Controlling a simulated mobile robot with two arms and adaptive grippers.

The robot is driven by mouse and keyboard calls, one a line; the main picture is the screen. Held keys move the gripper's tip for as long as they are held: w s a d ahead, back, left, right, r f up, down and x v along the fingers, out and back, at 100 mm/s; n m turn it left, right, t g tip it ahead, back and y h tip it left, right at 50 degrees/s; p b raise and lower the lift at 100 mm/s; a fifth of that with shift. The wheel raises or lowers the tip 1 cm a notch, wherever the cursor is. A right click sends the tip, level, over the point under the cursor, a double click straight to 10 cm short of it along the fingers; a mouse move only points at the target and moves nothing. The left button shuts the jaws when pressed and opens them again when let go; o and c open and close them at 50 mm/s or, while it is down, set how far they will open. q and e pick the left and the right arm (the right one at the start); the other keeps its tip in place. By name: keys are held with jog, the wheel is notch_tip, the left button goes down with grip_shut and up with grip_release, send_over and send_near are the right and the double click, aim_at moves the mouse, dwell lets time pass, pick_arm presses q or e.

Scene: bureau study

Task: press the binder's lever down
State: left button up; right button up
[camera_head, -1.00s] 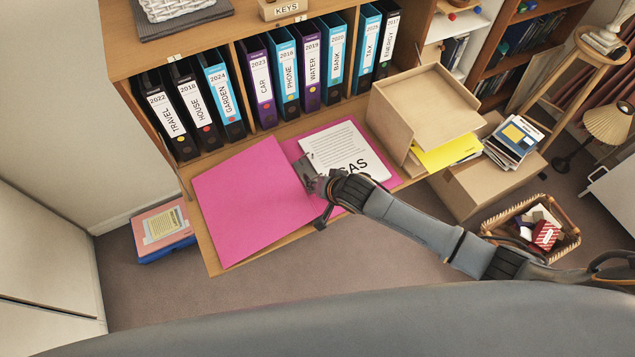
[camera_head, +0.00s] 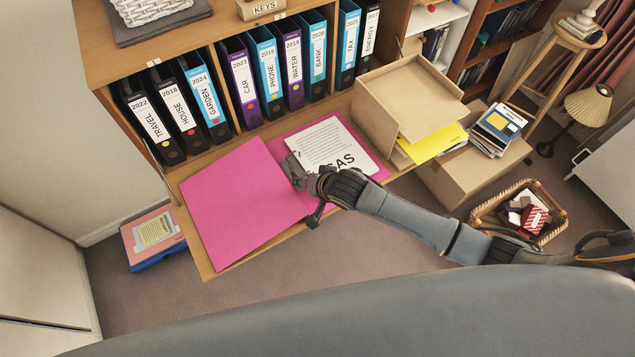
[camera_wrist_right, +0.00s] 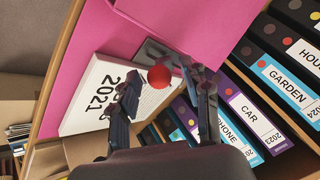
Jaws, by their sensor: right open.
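The pink binder (camera_head: 235,205) lies open on the wooden desk surface, with its cover spread to the left. A white paper stack marked GAS (camera_head: 325,143) lies on its right side, and the stack also shows in the right wrist view (camera_wrist_right: 98,88). In that view, a red ball knob (camera_wrist_right: 159,77) stands near the binder's grey metal mechanism (camera_wrist_right: 152,52). My right gripper (camera_wrist_right: 160,85) is open, with the red knob between its fingers in the picture; contact cannot be told. In the head view my right gripper (camera_head: 296,174) hides the knob. My left gripper is not in view.
Upright labelled binders (camera_head: 240,80) fill the shelf behind the desk. A cardboard tray (camera_head: 410,95) with yellow paper stands to the right. A basket (camera_head: 520,210) sits on the floor at the right. The desk's front edge runs close to the pink binder.

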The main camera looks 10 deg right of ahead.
jog(key=v, duration=1)
jog(key=shift+s, duration=0.2)
jog(key=shift+d+r, duration=0.1)
jog(key=shift+r, duration=0.05)
